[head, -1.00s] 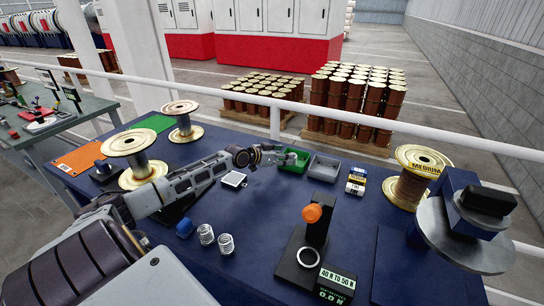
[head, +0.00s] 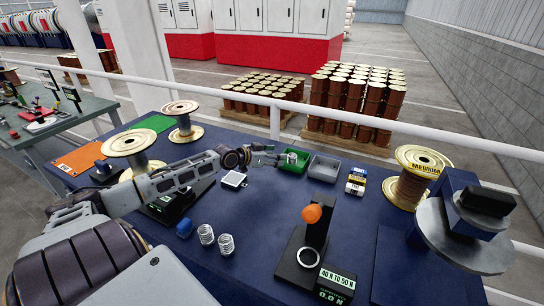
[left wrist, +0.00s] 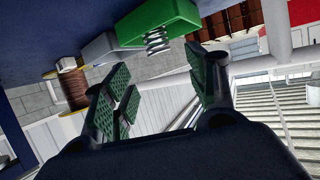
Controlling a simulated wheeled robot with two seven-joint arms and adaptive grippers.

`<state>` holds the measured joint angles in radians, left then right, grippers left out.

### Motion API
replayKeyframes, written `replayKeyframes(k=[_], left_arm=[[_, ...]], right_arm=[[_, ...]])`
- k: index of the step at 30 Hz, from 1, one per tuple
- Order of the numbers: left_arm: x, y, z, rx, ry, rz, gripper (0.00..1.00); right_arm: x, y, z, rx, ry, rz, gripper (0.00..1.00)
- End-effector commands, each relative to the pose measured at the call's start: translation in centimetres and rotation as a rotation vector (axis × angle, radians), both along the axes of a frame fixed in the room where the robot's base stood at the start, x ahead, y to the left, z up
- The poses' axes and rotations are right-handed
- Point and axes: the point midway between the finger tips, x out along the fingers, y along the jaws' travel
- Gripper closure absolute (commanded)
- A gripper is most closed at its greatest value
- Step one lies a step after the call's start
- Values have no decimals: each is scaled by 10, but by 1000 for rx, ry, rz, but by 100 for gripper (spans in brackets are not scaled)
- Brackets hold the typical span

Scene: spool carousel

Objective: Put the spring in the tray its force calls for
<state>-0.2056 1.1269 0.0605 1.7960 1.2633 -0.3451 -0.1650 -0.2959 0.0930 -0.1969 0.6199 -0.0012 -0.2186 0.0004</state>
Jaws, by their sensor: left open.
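A metal spring (left wrist: 156,41) stands in the green tray (left wrist: 172,16) in the left wrist view, its coils sticking out past the rim. In the head view the green tray (head: 296,169) is at the back of the table, with the spring (head: 292,157) small inside it. A grey tray (head: 325,169) stands just right of it. My left gripper (head: 279,158) is at the green tray's left side. In the wrist view its green-padded fingers (left wrist: 160,98) are spread and empty, apart from the spring.
Two more springs (head: 216,240) and a blue cap (head: 184,229) are at the front left. The tester's orange knob (head: 312,213) rises mid-table. A wire spool (head: 410,185) marked "MEDIUM" and a grey disc (head: 465,240) are on the right. Small labelled boxes (head: 356,183) are beside the trays.

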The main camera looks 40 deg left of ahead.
Motion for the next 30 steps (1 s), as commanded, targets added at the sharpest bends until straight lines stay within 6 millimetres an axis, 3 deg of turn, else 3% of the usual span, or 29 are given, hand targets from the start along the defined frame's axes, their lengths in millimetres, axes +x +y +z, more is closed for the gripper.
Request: replayKeyframes(k=[12,30], left_arm=[[-11,2,5,-1,0,-2,43],[-12,2,6,0,-1,-2,43]], right_arm=[[0,2,1,2,0,-1,50],[-1,6,1,6,1,-1,50]])
